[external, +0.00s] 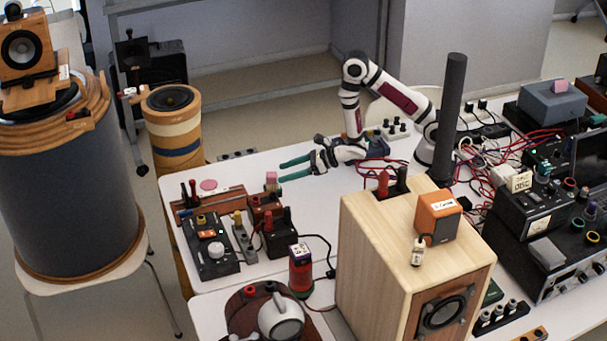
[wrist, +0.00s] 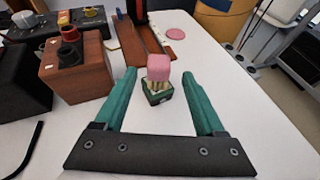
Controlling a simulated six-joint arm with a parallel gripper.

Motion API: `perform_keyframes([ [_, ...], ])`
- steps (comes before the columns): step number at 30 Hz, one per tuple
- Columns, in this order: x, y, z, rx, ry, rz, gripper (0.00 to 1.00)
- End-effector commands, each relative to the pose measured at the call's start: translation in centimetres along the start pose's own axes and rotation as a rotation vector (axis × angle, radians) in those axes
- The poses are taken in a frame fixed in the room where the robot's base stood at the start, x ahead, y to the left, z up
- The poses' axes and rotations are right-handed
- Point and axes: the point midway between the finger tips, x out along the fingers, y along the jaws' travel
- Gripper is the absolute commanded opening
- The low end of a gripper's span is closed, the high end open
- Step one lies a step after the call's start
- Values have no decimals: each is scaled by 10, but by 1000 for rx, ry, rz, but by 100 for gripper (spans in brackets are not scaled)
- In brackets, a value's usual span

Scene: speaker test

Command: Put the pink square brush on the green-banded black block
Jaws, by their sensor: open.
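The pink square brush (wrist: 158,68) stands upright, with pale bristles under its pink top. It appears to rest on the small green-banded black block (wrist: 157,97) on the white table. In the external view the pink top (external: 271,176) shows just beyond my fingertips, and the block's details are too small to tell. My gripper (wrist: 159,74) is open and empty, with its two green fingers spread to the left and right of the brush in the wrist view. No contact shows. My gripper (external: 281,172) reaches left, low over the table, in the external view.
A wooden tray (wrist: 140,42) and a pink disc (wrist: 175,34) lie behind the brush. A wooden speaker box (external: 370,235) stands in front. The table right of the brush is clear.

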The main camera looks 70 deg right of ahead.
Motion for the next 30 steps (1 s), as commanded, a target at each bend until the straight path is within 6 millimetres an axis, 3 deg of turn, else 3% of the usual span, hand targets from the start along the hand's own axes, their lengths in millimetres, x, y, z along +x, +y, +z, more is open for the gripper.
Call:
perform_keyframes([
  [2, -1, -9, 7, 124, 25, -31, 72],
  [4, -7, -26, 16, 389, 77, -99, 72],
  [8, -50, -58, 32, 1222, 191, -367, 72],
  [11, -112, -63, 33, 1900, 202, -690, 72],
  [12, -142, -60, 33, 2155, 171, -847, 72],
  [15, -219, -40, 29, 2695, -11, -1285, 72],
  [16, -240, -32, 28, -2792, 90, 1406, 72],
  [18, -281, -14, 26, -2425, 242, 1366, 72],
  [21, -320, 8, 25, -2074, 378, 1319, 72],
  [24, -336, 18, 24, -1922, 433, 1299, 72],
  [30, -338, 20, 24, -1898, 440, 1299, 72],
])
